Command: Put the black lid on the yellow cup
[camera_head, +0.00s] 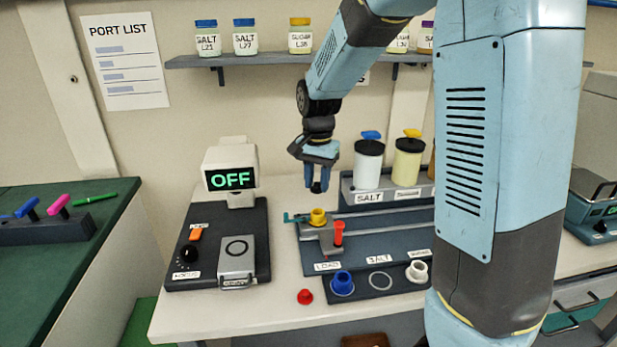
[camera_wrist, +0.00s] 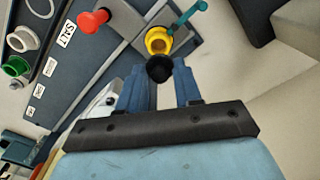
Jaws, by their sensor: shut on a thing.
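The yellow cup (camera_head: 318,216) sits in a grey holder on the bench rig. In the wrist view the yellow cup (camera_wrist: 158,40) shows its open mouth. My gripper (camera_head: 317,183) points down above the cup, with a gap between them. The black lid (camera_wrist: 160,68) is between the fingertips of my gripper (camera_wrist: 161,75) in the wrist view, and the fingers are shut on it. In the head view the lid is a small dark shape at the fingertips, hard to tell from them.
A red peg (camera_head: 338,233) stands right beside the yellow cup. Two large jars (camera_head: 369,165) stand behind to the right. A blue cup (camera_head: 342,283) and a white cup (camera_head: 417,272) are in front. A box with an OFF display (camera_head: 231,178) is at left. A red cap (camera_head: 305,296) lies near the front edge.

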